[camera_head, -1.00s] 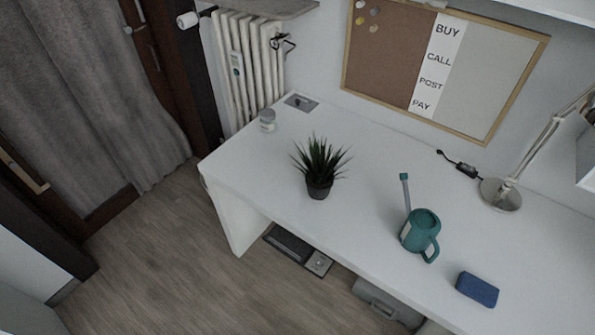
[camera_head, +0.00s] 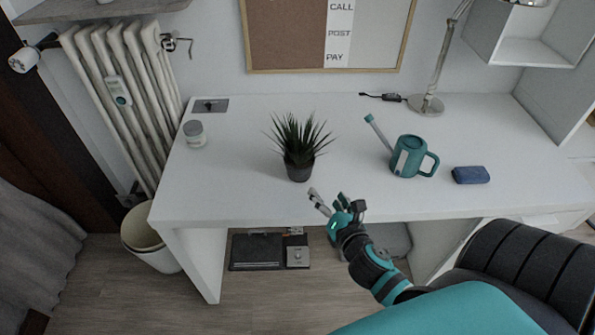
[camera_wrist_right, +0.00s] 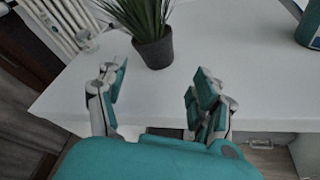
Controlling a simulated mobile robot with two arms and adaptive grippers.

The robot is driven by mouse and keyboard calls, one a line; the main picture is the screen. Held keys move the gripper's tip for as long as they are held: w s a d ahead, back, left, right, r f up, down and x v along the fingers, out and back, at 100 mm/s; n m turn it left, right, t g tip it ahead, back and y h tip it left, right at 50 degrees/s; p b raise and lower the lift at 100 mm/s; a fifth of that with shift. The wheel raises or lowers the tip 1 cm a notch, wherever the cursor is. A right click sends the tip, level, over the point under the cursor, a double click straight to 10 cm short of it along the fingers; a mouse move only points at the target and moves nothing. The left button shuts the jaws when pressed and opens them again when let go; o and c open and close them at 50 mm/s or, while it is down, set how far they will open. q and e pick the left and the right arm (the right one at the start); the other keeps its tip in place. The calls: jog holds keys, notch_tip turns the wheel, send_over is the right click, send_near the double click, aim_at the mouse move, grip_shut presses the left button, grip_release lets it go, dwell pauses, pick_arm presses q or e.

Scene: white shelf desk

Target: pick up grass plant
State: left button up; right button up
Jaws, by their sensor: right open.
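The grass plant (camera_head: 298,142) stands upright in a dark grey pot on the white desk, left of the desk's middle. In the right wrist view the plant's pot (camera_wrist_right: 153,50) is at the top, beyond the fingertips, and the top of the leaves is cut off. My right gripper (camera_head: 333,197) is open and empty at the desk's front edge, just in front of and to the right of the pot, apart from it. Its two fingers (camera_wrist_right: 155,85) are spread wide in the right wrist view. My left gripper is not in view.
A teal watering can (camera_head: 408,157) and a blue block (camera_head: 471,175) are on the desk to the right. A small jar (camera_head: 195,134) stands at the left. A lamp (camera_head: 427,104) is at the back. The desk (camera_head: 235,185) is clear around the plant.

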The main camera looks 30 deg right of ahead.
aim_at(303, 134)
notch_tip(303, 134, up, 9)
jog(key=w+n+t, duration=0.1)
jog(key=n+t, duration=0.2)
jog(key=n, duration=0.5)
jog(key=shift+y, duration=0.4)
jog(key=w, duration=0.3)
jog(key=w+d+p, duration=0.1)
jog(key=w, duration=0.3)
jog(key=w+d, duration=0.1)
jog(key=w, duration=0.3)
jog(key=shift+f+p, duration=0.2)
jog(key=shift+p, duration=0.15)
jog(key=shift+w+d+f+p, duration=0.15)
jog(key=shift+w+d, duration=0.1)
jog(key=shift+w, duration=0.7)
jog(key=shift+w+d+p, duration=0.15)
jog(key=shift+w+d, duration=0.1)
jog(key=shift+w, duration=0.65)
jog(key=shift+w+d+f+p, duration=0.15)
jog(key=shift+w+d, duration=0.1)
jog(key=shift+w, duration=0.7)
jog(key=shift+r, duration=0.15)
grip_shut()
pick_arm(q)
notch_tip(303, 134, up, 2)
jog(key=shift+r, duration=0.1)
pick_arm(e)
jog(key=shift+r, duration=0.1)
